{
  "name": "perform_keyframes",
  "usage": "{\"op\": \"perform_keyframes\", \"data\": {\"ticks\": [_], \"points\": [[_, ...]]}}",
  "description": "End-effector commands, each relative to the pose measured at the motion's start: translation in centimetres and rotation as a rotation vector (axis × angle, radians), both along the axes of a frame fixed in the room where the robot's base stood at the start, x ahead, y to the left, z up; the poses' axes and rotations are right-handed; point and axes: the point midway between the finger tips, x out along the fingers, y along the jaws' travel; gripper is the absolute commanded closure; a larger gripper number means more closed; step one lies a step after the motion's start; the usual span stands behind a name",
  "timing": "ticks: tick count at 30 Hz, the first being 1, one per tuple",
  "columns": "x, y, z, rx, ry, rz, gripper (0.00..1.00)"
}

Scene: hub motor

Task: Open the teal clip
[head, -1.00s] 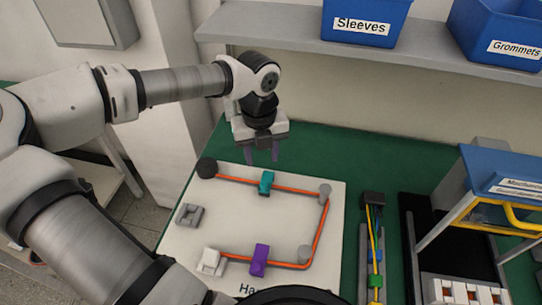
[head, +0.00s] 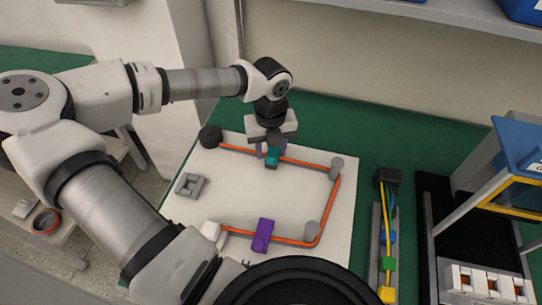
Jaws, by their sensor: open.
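The teal clip (head: 272,159) sits on the orange cable (head: 308,163) along the top run of the white board (head: 262,194). My gripper (head: 270,153) is open and points down at the teal clip, with its purple-grey fingers at about the clip's place in the picture. I cannot tell whether the fingers touch the clip. The clip's upper part is close under the gripper body, and whether its lid is closed is too small to tell.
A purple clip (head: 262,235) sits on the lower cable run. Grey posts (head: 337,164) stand at the cable's corners and a black round piece (head: 210,136) at its upper left end. An empty grey holder (head: 190,185) lies at left. A connector tray (head: 485,284) is at right.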

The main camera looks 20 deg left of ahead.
Motion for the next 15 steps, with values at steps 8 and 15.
{"op": "perform_keyframes", "data": {"ticks": [8,15], "points": [[0.01,-0.03,-1.48,0.0,0.0,-0.001,0.58],[0.01,-0.02,-1.44,0.0,0.0,-0.001,0.63]]}}
